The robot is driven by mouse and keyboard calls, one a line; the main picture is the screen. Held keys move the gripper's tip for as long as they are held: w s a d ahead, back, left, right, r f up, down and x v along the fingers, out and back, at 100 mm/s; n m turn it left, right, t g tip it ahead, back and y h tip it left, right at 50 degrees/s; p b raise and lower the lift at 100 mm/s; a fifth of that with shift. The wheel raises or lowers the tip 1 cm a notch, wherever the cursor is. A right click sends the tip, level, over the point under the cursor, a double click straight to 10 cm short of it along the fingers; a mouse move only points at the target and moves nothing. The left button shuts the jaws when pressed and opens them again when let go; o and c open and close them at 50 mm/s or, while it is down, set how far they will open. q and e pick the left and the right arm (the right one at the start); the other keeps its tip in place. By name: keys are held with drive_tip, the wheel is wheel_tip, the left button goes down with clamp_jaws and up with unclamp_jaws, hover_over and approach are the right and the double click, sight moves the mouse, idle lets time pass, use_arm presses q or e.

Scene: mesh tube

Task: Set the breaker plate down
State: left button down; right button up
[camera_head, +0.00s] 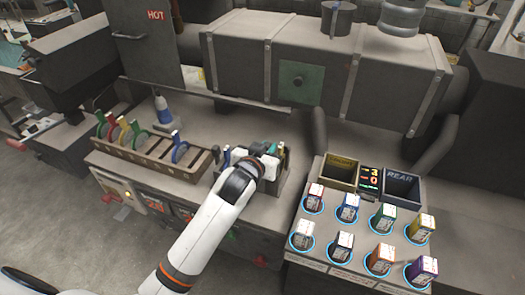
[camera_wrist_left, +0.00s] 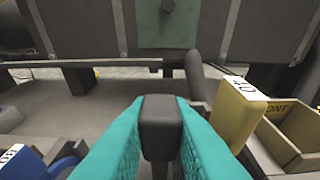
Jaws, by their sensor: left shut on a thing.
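My left gripper (camera_head: 267,150) reaches in over the bench, beside a small dark fixture. In the left wrist view its two teal fingers (camera_wrist_left: 160,128) are shut on a dark grey block (camera_wrist_left: 161,110), which looks like the grip of the breaker plate. The rest of the held piece is hidden below the fingers, so I cannot tell if it touches anything. Coloured ring-shaped plates stand in a slotted brown rack (camera_head: 150,157) to the left, among them a blue one (camera_head: 179,147) and a red one (camera_head: 108,128). My right gripper is not in view.
A yellow block marked 40 (camera_wrist_left: 239,110) stands close right of the fingers. Open bins (camera_head: 402,188) and a panel of labelled coloured blocks (camera_head: 345,250) are to the right. The large grey barrel housing (camera_head: 235,65) lies behind. A blue-and-white bottle (camera_head: 163,110) stands behind the rack.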

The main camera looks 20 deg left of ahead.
use_arm(q)
drive_tip(key=shift+f, duration=2.8)
drive_tip(key=c, duration=1.4)
unclamp_jaws()
drive_tip(key=shift+f, duration=0.25)
drive_tip(key=shift+o, duration=0.4)
drive_tip(key=shift+r, duration=0.15)
drive_tip(key=b+v, duration=0.1)
drive_tip(key=v, duration=1.1)
